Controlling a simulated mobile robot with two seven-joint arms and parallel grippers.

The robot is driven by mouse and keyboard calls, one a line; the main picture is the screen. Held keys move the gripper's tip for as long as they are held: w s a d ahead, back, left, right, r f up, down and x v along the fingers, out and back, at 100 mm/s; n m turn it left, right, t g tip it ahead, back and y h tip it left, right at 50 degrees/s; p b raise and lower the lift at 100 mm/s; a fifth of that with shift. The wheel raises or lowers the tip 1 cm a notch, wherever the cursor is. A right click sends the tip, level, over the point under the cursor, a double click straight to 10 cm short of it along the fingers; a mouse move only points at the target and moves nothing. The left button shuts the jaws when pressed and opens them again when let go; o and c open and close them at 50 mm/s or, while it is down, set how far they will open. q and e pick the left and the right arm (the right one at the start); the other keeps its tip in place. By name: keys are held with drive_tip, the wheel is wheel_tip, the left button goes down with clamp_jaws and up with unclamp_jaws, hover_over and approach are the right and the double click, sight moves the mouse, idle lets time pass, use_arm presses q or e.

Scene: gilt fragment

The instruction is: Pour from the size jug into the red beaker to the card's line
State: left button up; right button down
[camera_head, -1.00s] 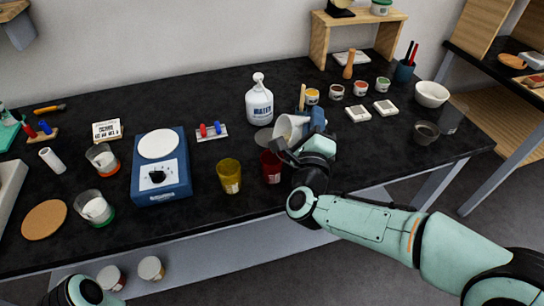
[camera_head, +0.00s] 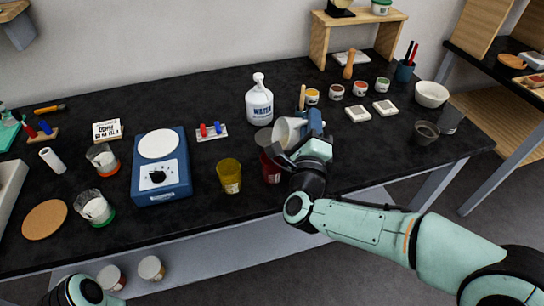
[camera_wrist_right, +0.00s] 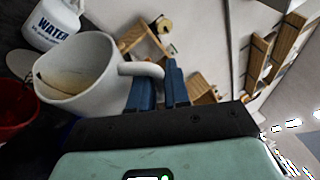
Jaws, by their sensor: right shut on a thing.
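The white size jug (camera_head: 287,131) is held by my right gripper (camera_head: 309,131), whose blue fingers are shut on its handle. The jug is tilted with its mouth to the left, above and close to the red beaker (camera_head: 270,168). In the right wrist view, a tan surface shows inside the jug (camera_wrist_right: 95,82), and the red beaker (camera_wrist_right: 14,112) is beside and below its lip. No stream is visible. The beaker's level and line cannot be read. A small white card (camera_head: 106,131) with dark print stands at the left back. My left gripper is out of view.
A yellow beaker (camera_head: 229,176) stands just left of the red one. A white water bottle (camera_head: 259,103) stands behind. A blue hotplate (camera_head: 163,183) is farther left. Small paint pots, white blocks and a white bowl (camera_head: 431,94) occupy the right side.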

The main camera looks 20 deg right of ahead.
drive_tip(key=shift+a, duration=0.25)
idle(0.4)
drive_tip(key=shift+s+a+f+n+t+b, duration=0.2)
drive_tip(key=shift+n+t+b, duration=0.3)
drive_tip(key=shift+n+b, duration=0.4)
idle(0.5)
drive_tip(key=shift+w+d+r+m+g+p, duration=0.1)
drive_tip(key=shift+d+r+m+g+p, duration=0.2)
drive_tip(key=shift+d+m+p, duration=0.25)
drive_tip(key=shift+d+r+m+g+p, duration=0.2)
drive_tip(key=shift+d+r+m+p, duration=0.2)
drive_tip(key=shift+d+m, duration=0.25)
drive_tip(key=shift+w+d+f+m+g+b, duration=0.25)
drive_tip(key=shift+d+f+m+g+b, duration=0.2)
drive_tip(key=shift+m, duration=0.35)
drive_tip(key=shift+s+d+r+m+g, duration=0.1)
drive_tip(key=shift+d+r+m+g, duration=0.05)
drive_tip(key=shift+d+m+g, duration=0.15)
drive_tip(key=shift+w+d+m+g, duration=0.2)
drive_tip(key=shift+d+m+g, duration=0.2)
drive_tip(key=shift+m, duration=0.3)
drive_tip(key=shift+w+d+f+m+g, duration=0.1)
drive_tip(key=shift+d+f+m+g, duration=0.2)
drive_tip(key=shift+f+m, duration=0.15)
